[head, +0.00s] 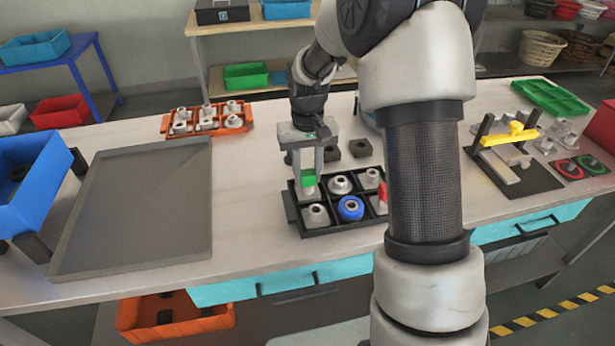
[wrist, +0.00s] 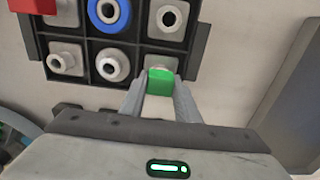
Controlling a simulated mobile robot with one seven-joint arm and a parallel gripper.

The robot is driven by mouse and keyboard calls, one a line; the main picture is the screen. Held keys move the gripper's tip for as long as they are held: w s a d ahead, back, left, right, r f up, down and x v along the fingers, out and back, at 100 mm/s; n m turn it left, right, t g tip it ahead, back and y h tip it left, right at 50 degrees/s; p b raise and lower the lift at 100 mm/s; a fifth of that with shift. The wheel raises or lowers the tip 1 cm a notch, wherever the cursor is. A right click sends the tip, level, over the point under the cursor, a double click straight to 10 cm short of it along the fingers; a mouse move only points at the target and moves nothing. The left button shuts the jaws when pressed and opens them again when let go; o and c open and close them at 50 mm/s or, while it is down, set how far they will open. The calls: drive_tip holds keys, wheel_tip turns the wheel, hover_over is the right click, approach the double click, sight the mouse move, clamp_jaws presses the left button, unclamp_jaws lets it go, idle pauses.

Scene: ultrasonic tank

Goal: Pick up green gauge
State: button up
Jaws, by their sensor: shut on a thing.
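The green gauge (head: 308,179) is a small green block with a pale metal end below it. In the head view it sits between the fingers of my gripper (head: 309,181), at the back left compartment of the black divided tray (head: 347,223). In the wrist view the green gauge (wrist: 160,82) is pinched between the fingertips of my gripper (wrist: 160,88), and a grey round part shows just beyond it at the tray's corner compartment. My gripper is shut on it. Whether its lower end still touches the tray floor I cannot tell.
The black tray also holds a blue ring part (head: 350,208), a red part (head: 382,192) and several grey fittings. An orange tray (head: 207,121) of fittings stands behind. A large grey tray (head: 135,210) lies left. My arm hides part of the bench right of the black tray.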

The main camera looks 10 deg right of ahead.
sight(308, 172)
drive_tip(key=shift+r, duration=0.1)
wheel_tip(308, 172, up, 10)
drive_tip(key=shift+f+p, duration=0.1)
drive_tip(key=shift+p, duration=0.3)
idle(0.6)
